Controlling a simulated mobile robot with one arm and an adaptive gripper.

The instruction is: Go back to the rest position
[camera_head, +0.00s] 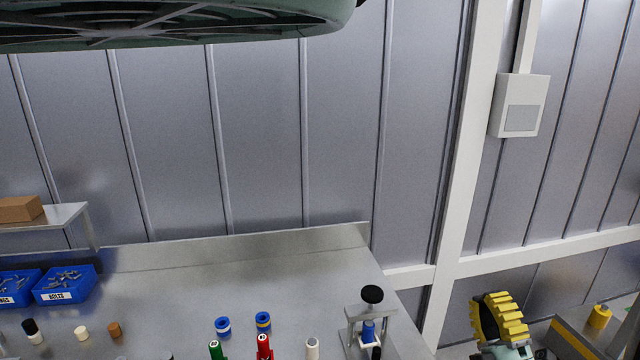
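My gripper (498,302) appears at the bottom right, just right of the workbench and apart from it. It shows yellow ribbed and black parts above a pale green body, which the frame's lower edge cuts off. Its fingers overlap in this view, so I cannot tell whether it is open or shut. I see no object clearly held in it. The workbench (200,285) is bare metal with a raised back edge.
Blue bins (64,287) with small parts stand at the left, below a shelf (50,216) with a brown box (20,209). Small parts and a press-like fixture (372,318) line the front. A grey box (520,105) hangs on the wall. The bench's back middle is clear.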

